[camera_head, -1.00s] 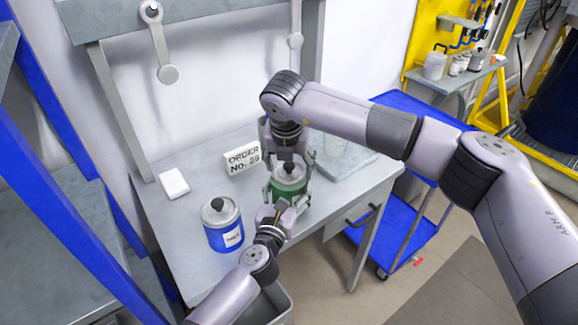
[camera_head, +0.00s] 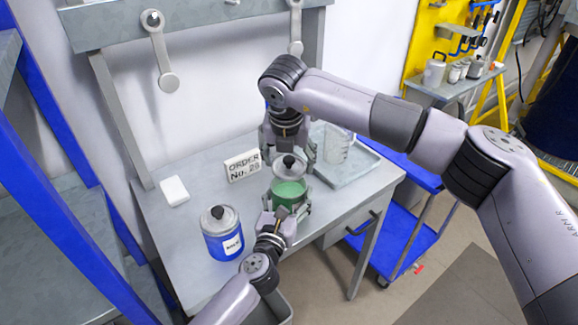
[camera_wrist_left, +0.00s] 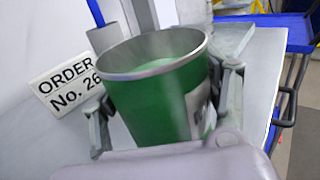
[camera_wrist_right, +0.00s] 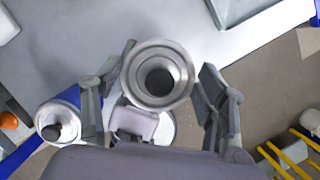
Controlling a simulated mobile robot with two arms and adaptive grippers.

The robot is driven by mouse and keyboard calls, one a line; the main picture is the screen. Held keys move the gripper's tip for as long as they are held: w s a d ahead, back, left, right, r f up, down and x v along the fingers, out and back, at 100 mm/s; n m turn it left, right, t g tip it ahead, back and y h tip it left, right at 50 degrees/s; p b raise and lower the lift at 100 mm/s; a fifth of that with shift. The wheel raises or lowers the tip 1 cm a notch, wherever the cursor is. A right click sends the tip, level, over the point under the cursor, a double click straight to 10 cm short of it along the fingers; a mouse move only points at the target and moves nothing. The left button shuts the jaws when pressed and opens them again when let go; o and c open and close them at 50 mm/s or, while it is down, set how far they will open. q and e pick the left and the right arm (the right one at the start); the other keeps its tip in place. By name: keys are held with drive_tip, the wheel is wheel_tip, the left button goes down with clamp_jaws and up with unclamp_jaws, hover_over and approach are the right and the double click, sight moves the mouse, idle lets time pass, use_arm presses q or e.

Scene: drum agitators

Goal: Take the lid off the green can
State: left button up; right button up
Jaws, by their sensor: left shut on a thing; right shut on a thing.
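The green can (camera_head: 291,190) stands on the grey table, its top open with pale green contents showing; it also shows in the left wrist view (camera_wrist_left: 158,95). My left gripper (camera_head: 287,212) is shut around the can's near side; its fingers also show in the left wrist view (camera_wrist_left: 165,120). The grey metal lid (camera_head: 289,168) with a black knob is above the can and apart from its rim. My right gripper (camera_head: 289,152) is shut on the lid, which also shows between its fingers in the right wrist view (camera_wrist_right: 150,95).
A blue can (camera_head: 222,240) with its own lid stands at the table's front left. An order sign (camera_head: 242,166) and a white block (camera_head: 174,190) are behind. A clear container (camera_head: 338,145) stands on a tray (camera_head: 357,170) at the back right.

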use_arm(q)
drive_tip(key=o, duration=1.8)
drive_tip(key=shift+c, duration=0.2)
